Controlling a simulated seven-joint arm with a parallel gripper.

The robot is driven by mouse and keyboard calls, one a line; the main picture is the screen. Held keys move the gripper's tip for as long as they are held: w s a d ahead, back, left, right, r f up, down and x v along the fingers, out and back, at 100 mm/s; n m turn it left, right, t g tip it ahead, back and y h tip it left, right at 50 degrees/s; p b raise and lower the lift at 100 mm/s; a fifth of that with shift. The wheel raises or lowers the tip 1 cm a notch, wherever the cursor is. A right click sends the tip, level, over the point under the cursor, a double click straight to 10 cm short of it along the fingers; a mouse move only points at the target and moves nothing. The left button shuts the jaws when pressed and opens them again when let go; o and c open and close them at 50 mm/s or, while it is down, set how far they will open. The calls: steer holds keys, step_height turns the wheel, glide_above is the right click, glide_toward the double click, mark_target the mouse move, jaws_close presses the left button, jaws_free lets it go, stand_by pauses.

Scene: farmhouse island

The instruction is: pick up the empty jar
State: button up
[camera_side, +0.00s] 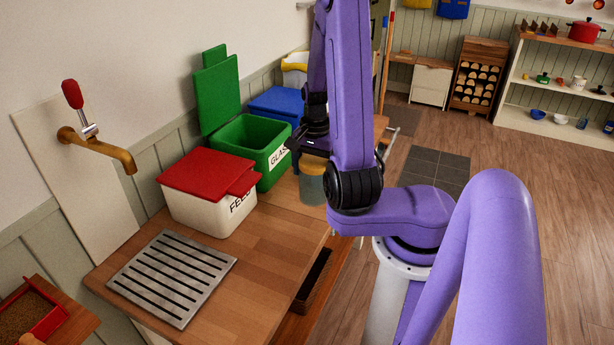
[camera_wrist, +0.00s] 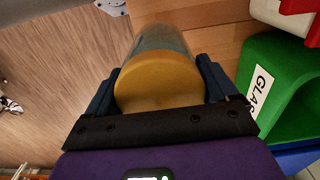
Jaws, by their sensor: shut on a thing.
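The jar (camera_side: 312,188) has a greyish clear body and a yellow-tan lid. In the side view it is upright by the right edge of the wooden counter, partly hidden behind my purple arm. In the wrist view the jar's lid (camera_wrist: 158,87) faces the camera, with the glass body beyond it. My gripper (camera_wrist: 160,85) has a dark finger on each side of the jar and is shut on it. I cannot tell whether the jar touches the counter.
A green GLASS bin (camera_side: 262,138) with its lid raised stands left of the jar. A red-lidded white bin (camera_side: 205,205), a blue bin (camera_side: 275,104) and a metal drain grate (camera_side: 172,277) are nearby. The wooden counter (camera_side: 262,262) is clear in front.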

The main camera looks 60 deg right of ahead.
steer(key=s+a+r, duration=0.4)
steer(key=s+r, duration=0.1)
steer(key=s, duration=0.3)
steer(key=shift+s+a, duration=0.25)
steer(key=shift+s, duration=0.1)
steer(key=shift+r, duration=0.1)
